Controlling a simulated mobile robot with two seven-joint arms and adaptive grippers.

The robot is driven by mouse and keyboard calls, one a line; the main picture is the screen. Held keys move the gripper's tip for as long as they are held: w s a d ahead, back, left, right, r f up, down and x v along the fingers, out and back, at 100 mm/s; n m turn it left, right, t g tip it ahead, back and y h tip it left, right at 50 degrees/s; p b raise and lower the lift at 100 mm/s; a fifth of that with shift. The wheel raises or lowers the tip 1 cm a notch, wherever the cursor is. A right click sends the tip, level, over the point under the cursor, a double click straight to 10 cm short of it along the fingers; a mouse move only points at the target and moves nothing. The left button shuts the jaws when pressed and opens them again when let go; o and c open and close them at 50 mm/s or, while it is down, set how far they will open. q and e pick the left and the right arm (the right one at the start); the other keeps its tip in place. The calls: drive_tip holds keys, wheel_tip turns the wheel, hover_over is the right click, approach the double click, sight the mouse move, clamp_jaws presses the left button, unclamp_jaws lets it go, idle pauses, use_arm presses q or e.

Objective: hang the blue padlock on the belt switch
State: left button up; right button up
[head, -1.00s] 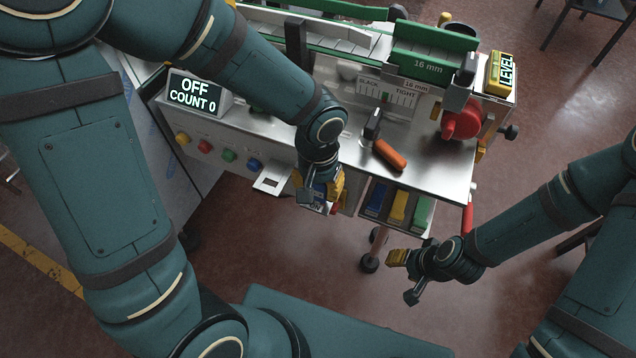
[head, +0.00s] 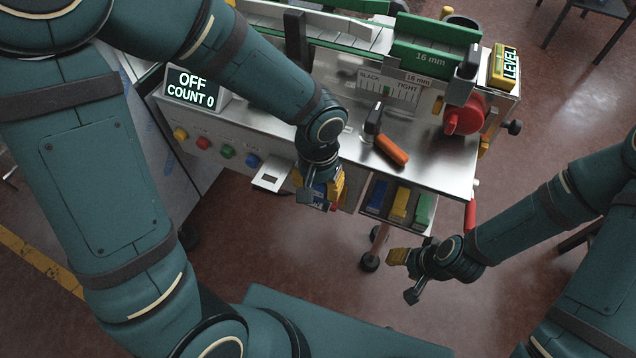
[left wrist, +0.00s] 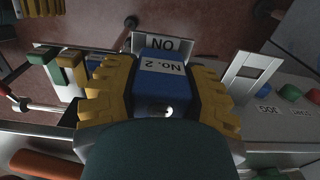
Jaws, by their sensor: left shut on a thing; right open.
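The blue padlock (left wrist: 163,93), with a white "No. 2" label that reads upside down in the left wrist view, sits between the yellow finger pads of my left gripper (left wrist: 162,88). That gripper (head: 321,190) is shut on it, in front of the bench's front edge; the padlock is mostly hidden in the head view. Just beyond the padlock in the left wrist view is a grey plate (left wrist: 178,45) with upside-down "ON" lettering, apparently part of the belt switch. I cannot tell whether the padlock touches it. My right gripper (head: 402,272) is open and empty, low at the right.
A slotted pale plate (head: 270,178) juts from the bench front, left of my left gripper. Blue, yellow and green blocks sit in a tray (head: 372,212) on the right. An orange-handled tool (head: 391,150) lies on the bench top. The display (head: 192,88) reads OFF, COUNT 0.

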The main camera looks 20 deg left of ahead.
use_arm(q)
drive_tip(key=shift+f, duration=0.25)
idle(0.6)
drive_tip(key=o, duration=1.3)
wheel_tip(320, 180, up, 12)
